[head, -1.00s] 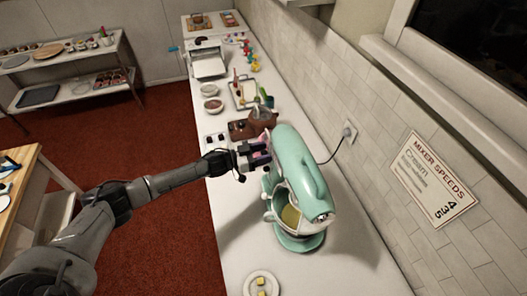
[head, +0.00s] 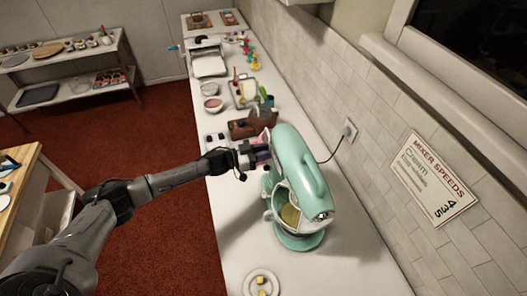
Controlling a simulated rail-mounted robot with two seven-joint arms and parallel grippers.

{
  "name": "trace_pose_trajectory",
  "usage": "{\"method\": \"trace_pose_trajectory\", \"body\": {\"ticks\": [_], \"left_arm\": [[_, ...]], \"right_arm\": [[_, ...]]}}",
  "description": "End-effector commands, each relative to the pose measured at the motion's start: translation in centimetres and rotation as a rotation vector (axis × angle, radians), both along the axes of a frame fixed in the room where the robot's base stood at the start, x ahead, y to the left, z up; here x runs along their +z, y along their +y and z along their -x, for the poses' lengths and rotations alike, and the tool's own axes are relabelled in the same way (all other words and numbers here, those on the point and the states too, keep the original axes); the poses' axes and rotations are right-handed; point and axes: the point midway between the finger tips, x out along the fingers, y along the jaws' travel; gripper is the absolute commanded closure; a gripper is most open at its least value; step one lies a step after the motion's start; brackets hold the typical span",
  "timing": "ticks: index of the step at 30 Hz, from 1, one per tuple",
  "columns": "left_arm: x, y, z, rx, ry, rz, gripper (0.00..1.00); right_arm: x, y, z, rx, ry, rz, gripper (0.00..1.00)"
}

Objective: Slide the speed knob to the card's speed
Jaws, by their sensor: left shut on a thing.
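A mint-green stand mixer (head: 292,170) stands on the white counter with a bowl (head: 288,214) of yellowish contents under its head. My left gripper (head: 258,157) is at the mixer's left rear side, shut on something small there. The speed knob itself is hidden by the fingers, so I cannot make out its position. A card (head: 437,180) on the tiled wall reads "MIXER SPEEDS" with a line "Cream" and the numbers 4, 3, 5; the smaller lines are hard to read. My right gripper is not in view.
The white counter (head: 236,235) is bare left of the mixer. A small plate (head: 249,288) with yellow pieces lies at the front. A brown box (head: 243,129), bowls (head: 212,104) and a tray stand behind. A cord runs to the wall socket (head: 348,132).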

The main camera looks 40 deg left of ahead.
Motion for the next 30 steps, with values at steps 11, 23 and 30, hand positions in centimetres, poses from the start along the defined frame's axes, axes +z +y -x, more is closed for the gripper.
{"method": "trace_pose_trajectory", "body": {"ticks": [11, 23, 30], "left_arm": [[0.2, -1.1, 0.8, -0.001, 0.002, 0.003, 1.0], [0.0, -1.0, 0.7, 0.001, 0.0, 0.0, 0.59], [0.0, -1.1, 0.7, 0.0, 0.0, 0.0, 0.5]], "right_arm": [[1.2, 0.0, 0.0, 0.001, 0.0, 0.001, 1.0], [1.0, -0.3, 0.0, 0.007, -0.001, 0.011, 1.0], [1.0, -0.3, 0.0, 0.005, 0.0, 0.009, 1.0]]}}
